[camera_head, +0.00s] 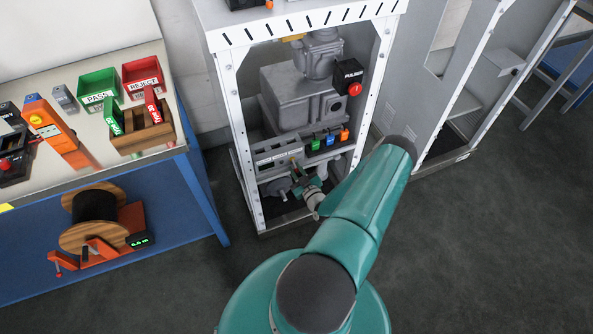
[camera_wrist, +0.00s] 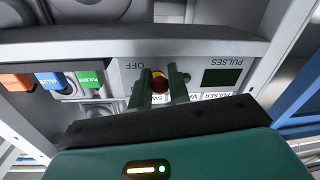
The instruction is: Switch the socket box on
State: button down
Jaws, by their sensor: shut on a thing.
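The socket box is a grey box (camera_head: 276,156) low inside the white frame, and its front panel (camera_wrist: 205,62) shows upside down in the wrist view. The panel carries the label OFF (camera_wrist: 133,66), a dark PULSES display (camera_wrist: 222,77) and a small red-and-yellow switch knob (camera_wrist: 159,80). My gripper (camera_wrist: 161,86) has its two green fingers on either side of the knob and is shut on it. In the head view my gripper (camera_head: 300,170) is at the box front, and the knob is mostly hidden there. The panel reads OFF beside the knob.
Blue, green and orange sockets (camera_head: 330,140) sit right of the box. A grey machine with a red button (camera_head: 354,89) stands above. White frame posts (camera_head: 240,130) flank the opening. A bench with trays (camera_head: 98,98) is at left, and the floor (camera_head: 480,240) at right is clear.

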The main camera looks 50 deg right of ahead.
aim_at(297, 169)
jog(key=shift+r, duration=0.1)
notch_tip(297, 169, up, 2)
jog(key=g+y, duration=0.2)
jog(key=g, duration=0.2)
jog(key=shift+s+a+g, duration=0.1)
jog(key=shift+s+g, duration=0.05)
jog(key=shift+g, duration=0.15)
jog(key=g+y, duration=0.1)
jog(key=r+g, duration=0.1)
jog(key=g+y, duration=0.1)
jog(key=g, duration=0.1)
jog(key=shift+r+m+y, duration=0.3)
jog(key=shift+m, duration=0.1)
jog(key=shift+g, duration=0.3)
jog(key=c, duration=1.4)
grip_release()
jog(key=shift+o, duration=0.2)
jog(key=shift+r, duration=0.15)
jog(key=v, duration=1.3)
jog(key=shift+s+r, duration=0.2)
